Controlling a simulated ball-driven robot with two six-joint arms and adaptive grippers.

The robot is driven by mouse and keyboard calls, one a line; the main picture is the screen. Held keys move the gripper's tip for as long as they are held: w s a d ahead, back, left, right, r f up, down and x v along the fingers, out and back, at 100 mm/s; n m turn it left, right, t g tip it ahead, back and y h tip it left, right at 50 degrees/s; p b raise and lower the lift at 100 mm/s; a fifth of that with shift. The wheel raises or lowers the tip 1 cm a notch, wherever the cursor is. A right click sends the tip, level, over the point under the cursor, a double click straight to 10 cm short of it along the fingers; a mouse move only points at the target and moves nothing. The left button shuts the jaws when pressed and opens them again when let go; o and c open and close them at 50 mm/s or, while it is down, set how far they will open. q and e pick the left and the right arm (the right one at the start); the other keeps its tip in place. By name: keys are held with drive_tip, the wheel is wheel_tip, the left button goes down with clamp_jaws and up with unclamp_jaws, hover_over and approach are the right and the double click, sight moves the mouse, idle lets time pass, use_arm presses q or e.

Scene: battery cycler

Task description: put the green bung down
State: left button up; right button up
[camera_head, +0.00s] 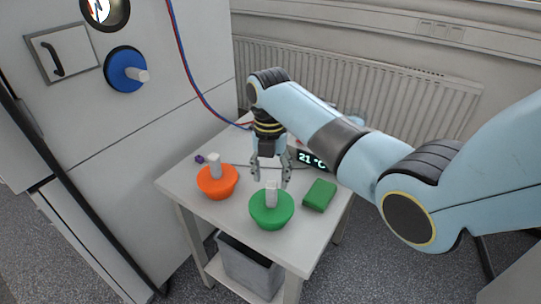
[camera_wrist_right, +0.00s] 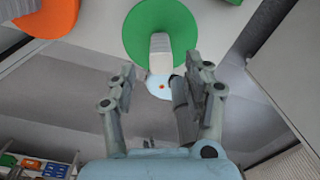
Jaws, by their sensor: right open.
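The green bung (camera_head: 271,211) is a green disc with a white upright handle. It rests on the white table near its front edge. My right gripper (camera_head: 271,178) is above the bung, with its fingers apart near the top of the handle. In the right wrist view the green bung (camera_wrist_right: 160,32) lies ahead of my right gripper (camera_wrist_right: 166,85), its white handle pointing between the open fingers. The fingers do not touch the handle there. My left gripper is not in view.
An orange bung (camera_head: 217,181) sits left of the green one. A green block (camera_head: 319,195) lies to its right, near a display (camera_head: 312,160). A blue bung (camera_head: 125,69) sits in the white cabinet. A grey bin (camera_head: 249,266) stands below the table (camera_head: 190,201).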

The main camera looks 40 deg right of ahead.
wheel_tip(320, 180, up, 7)
idle(0.7)
